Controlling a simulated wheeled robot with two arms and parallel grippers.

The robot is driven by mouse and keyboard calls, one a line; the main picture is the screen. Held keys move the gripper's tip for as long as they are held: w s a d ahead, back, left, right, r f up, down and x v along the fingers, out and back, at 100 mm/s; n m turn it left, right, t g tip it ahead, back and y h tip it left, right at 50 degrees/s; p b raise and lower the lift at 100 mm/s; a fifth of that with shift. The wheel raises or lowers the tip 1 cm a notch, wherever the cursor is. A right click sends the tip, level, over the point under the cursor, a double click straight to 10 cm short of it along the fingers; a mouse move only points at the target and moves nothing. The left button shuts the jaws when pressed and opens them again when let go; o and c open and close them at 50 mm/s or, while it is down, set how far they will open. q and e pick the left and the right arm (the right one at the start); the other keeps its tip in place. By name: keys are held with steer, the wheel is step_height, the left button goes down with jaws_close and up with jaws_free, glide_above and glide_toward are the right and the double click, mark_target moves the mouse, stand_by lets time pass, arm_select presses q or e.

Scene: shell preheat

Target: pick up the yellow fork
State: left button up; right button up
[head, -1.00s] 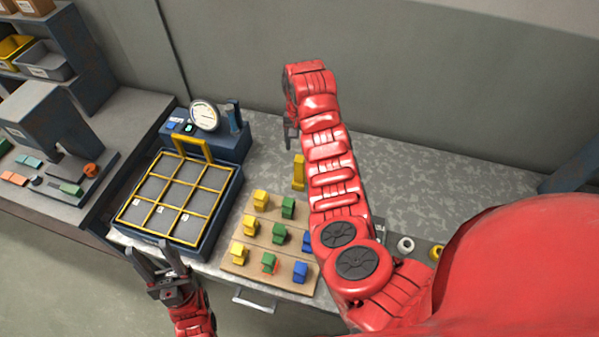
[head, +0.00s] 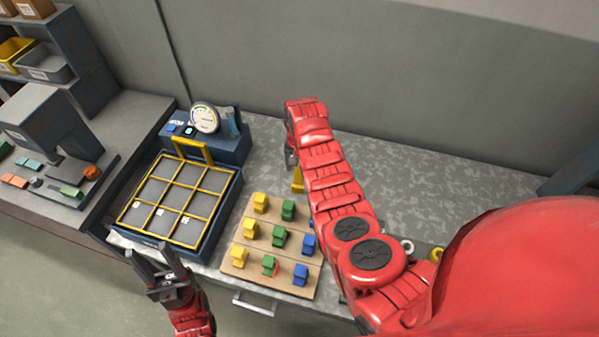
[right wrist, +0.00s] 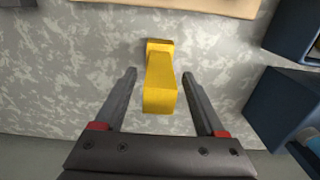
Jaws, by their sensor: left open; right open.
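The yellow fork (head: 298,181) lies on the grey bench behind the wooden board, partly hidden by my right arm in the head view. In the right wrist view the yellow fork (right wrist: 160,80) sits between the two open fingers of my right gripper (right wrist: 159,75), with a gap on each side. In the head view my right gripper (head: 291,158) is mostly hidden by its own arm, just beyond the fork. My left gripper (head: 150,256) is open and empty in front of the bench, near the gridded tray's front edge.
A wooden board (head: 239,271) holds several yellow, green and blue pieces in front of the fork. A blue unit with a yellow-gridded tray (head: 181,192) and a dial gauge (head: 205,117) stands left. The back of the bench is clear (head: 420,170).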

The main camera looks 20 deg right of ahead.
steer(key=shift+s+f, duration=0.1)
steer(key=shift+f, duration=0.7)
jaws_close()
stand_by(1.0)
